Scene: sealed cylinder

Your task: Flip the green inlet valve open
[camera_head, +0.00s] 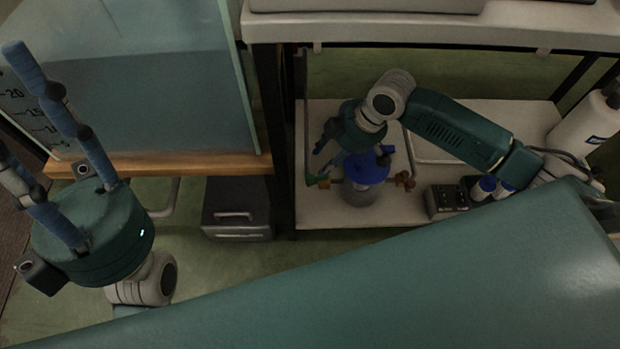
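The sealed cylinder (362,196) is a grey vessel with a blue lid (366,168), standing upright on the white lower shelf. A small green valve (312,180) sticks out on its left side. A brown-orange fitting (404,181) is on its right side. My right gripper (318,162) reaches in from the right above the lid, with its fingers pointing down-left close to the green valve. The fingers look apart; whether they touch the valve cannot be told. My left gripper (10,98) is open and empty at the far left, fingers pointing up.
A black control box (446,201) and small blue-capped bottles (487,186) stand right of the cylinder. A white bottle (585,122) is at the far right. The upper worktop (430,32) overhangs the shelf. A dark post (277,130) stands left, with a grey drawer box (236,208) beyond.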

